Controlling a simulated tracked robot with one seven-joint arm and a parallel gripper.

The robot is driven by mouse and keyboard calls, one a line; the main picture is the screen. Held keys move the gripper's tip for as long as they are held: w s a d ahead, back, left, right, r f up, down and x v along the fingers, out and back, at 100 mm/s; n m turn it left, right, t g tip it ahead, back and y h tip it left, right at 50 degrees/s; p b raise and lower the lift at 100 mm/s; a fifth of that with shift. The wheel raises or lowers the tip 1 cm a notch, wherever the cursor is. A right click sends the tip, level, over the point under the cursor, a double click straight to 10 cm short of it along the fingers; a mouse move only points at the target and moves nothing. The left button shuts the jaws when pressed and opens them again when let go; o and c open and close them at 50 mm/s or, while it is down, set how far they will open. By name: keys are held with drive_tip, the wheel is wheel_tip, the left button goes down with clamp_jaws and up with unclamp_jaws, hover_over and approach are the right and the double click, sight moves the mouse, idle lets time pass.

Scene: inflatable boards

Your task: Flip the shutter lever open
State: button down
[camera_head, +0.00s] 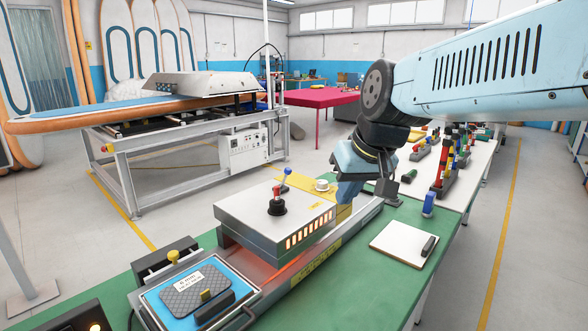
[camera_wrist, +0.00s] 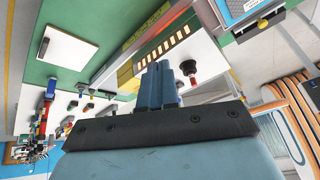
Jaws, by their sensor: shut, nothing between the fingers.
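A white and grey machine box (camera_head: 276,218) with a row of glowing slots (camera_head: 307,232) stands on the green bench. On its top is a lever with a red knob and black round base (camera_head: 277,205). Behind it is a lever with a blue ball knob (camera_head: 286,180). I cannot tell for sure which is the shutter lever.
A blue pad with a grey plate (camera_head: 197,291) lies at the front left of the machine. A white clipboard (camera_head: 392,246) and a blue upright object (camera_head: 429,204) are on the bench at right. A yellow block with a white knob (camera_head: 322,186) is behind the box.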

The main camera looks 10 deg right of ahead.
sight(285, 179)
drive_tip(key=w+d+y, duration=0.2)
drive_tip(key=w+d, duration=0.2)
drive_tip(key=w, duration=0.8)
drive_tip(key=w+d+f+t+y, duration=0.1)
drive_tip(key=w+d, duration=0.3)
drive_tip(key=w, duration=0.9)
drive_tip(key=shift+d+m+y, duration=0.15)
drive_tip(key=shift+m+y, duration=0.25)
drive_tip(key=shift+y, duration=0.3)
drive_tip(key=x, duration=0.9)
drive_tip(key=shift+w+f, duration=0.1)
drive_tip(key=shift+w, duration=0.1)
drive_tip(key=a, duration=0.3)
drive_tip(key=shift+w, duration=0.4)
drive_tip(key=shift+w+a, duration=0.15)
drive_tip(key=shift+a, duration=0.5)
drive_tip(key=shift+d+r, duration=0.15)
drive_tip(key=shift+r, duration=0.05)
